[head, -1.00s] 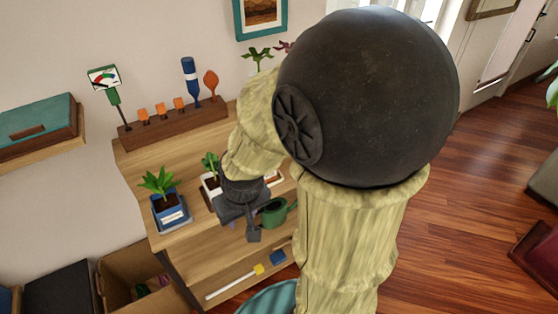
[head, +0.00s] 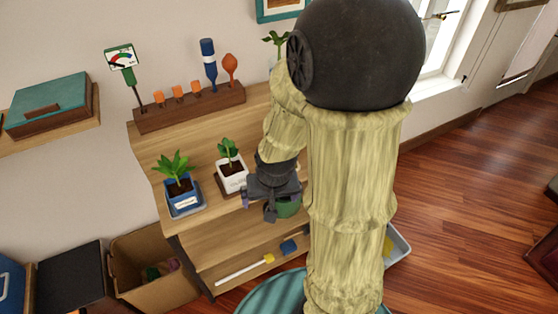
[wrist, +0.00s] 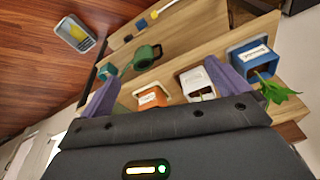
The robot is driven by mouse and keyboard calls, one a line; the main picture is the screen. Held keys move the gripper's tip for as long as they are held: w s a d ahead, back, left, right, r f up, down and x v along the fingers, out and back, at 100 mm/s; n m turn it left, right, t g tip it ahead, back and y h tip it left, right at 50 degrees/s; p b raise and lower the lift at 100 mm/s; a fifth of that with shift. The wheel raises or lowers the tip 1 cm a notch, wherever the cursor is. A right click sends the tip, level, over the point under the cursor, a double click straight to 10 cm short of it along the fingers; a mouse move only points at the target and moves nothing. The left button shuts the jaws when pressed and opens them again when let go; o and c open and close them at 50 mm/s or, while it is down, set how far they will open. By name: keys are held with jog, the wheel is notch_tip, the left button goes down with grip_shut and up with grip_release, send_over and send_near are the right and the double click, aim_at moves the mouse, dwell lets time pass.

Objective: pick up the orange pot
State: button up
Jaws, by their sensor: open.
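The orange pot (wrist: 153,98), with a white label, stands on the wooden shelf in the wrist view, between the lines of my two fingers and nearer the left one. In the head view it is hidden behind my arm. My gripper (wrist: 161,73) is open with its purple fingers spread and nothing held. In the head view my gripper (head: 272,192) is over the shelf's front edge, right of the white pot (head: 232,177). The white pot (wrist: 195,83) also shows in the wrist view, just right of the orange pot.
A blue pot (head: 180,191) with a plant stands left of the white one. A green watering can (wrist: 146,56) is close by. A wooden rack (head: 190,107) with tools stands at the back. A cardboard box (head: 155,275) is on the floor at left.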

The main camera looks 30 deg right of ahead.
jog(key=w+d+f+m+t+y+b, duration=0.2)
jog(key=w+f+m+b, duration=0.1)
jog(key=f+m, duration=0.55)
jog(key=w+d+f+m+t+y+b, duration=0.2)
jog(key=f+m+b, duration=0.3)
jog(key=f, duration=0.6)
jog(key=w+d+r+m+t+h+b, duration=0.1)
jog(key=w+d+r+m+t+b, duration=0.1)
jog(key=d+m+t, duration=0.3)
jog(key=w+d+r+m+t+h+b, duration=0.1)
jog(key=d+m+t, duration=0.5)
jog(key=m, duration=0.8)
jog(key=shift+w+d+r+h+b, duration=0.35)
jog(key=shift+w+d+r+h, duration=0.15)
jog(key=shift+d+h, duration=0.1)
jog(key=w, duration=0.8)
jog(key=w+p, duration=0.1)
jog(key=w, duration=0.3)
jog(key=shift+w+a, duration=0.1)
jog(key=shift+a, duration=0.2)
